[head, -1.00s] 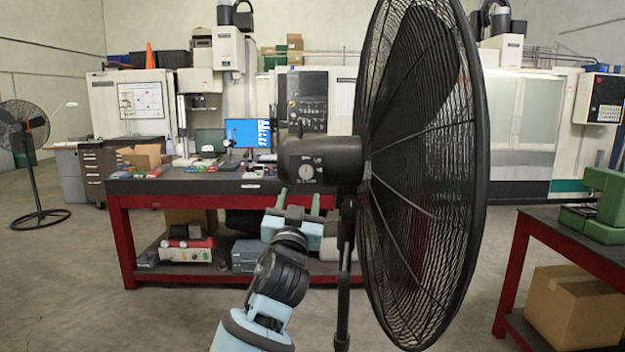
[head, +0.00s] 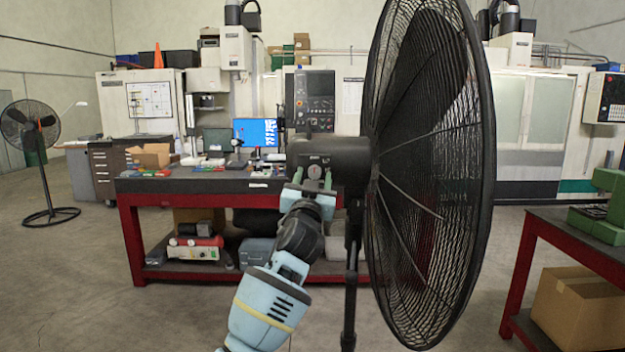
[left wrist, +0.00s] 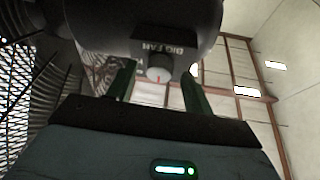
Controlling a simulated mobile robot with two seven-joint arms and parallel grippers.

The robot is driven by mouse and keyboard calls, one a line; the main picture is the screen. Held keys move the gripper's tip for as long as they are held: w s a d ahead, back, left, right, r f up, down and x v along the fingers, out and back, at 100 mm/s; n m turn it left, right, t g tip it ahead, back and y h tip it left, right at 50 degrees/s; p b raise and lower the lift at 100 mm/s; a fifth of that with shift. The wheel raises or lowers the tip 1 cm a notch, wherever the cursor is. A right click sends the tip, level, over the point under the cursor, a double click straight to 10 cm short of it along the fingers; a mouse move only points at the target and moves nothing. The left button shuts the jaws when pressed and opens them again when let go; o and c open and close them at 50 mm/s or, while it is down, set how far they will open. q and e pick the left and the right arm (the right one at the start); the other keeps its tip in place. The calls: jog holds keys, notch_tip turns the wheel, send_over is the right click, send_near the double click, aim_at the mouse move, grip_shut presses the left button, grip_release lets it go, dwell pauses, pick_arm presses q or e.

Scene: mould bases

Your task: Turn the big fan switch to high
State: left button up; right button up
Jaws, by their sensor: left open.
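The big black fan (head: 432,190) stands at the right of centre in the head view, its dark motor housing (head: 345,158) facing left. The fan switch (head: 314,172) is a small round knob low on the housing. My left gripper (head: 312,177) is open just in front of the knob. Its green fingers stand on either side of the knob in the left wrist view; I cannot tell whether they touch it. My right gripper is not in view.
A red-framed workbench (head: 225,185) with tools and a monitor stands behind the fan. Another red table (head: 560,228) with a green machine is at the right, above a cardboard box (head: 580,305). A smaller fan (head: 30,125) stands far left. The floor at left is clear.

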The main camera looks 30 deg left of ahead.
pick_arm(q)
jog(key=shift+c, duration=0.4)
jog(key=c, duration=0.9)
jog(key=shift+m, duration=0.5)
jog(key=m+h, duration=0.1)
jog(key=m, duration=0.1)
jog(key=m+h, duration=0.2)
jog(key=m, duration=0.1)
jog(key=shift+a+r, duration=0.15)
jog(key=shift+a, duration=0.05)
jog(key=m+h, duration=0.1)
jog(key=m, duration=0.2)
jog(key=m+h, duration=0.1)
jog(key=m, duration=0.1)
jog(key=shift+s+a+r+m+g, duration=0.1)
jog(key=shift+r+m+g, duration=0.05)
jog(key=shift+m+g, duration=0.25)
jog(key=m, duration=0.2)
jog(key=m+g+h, duration=0.1)
jog(key=m, duration=0.1)
jog(key=shift+r+m+h, duration=0.2)
jog(key=shift+m+h, duration=0.1)
jog(key=shift+r+m+g, duration=0.1)
jog(key=shift+m+g, duration=1)
jog(key=shift+m, duration=0.8)
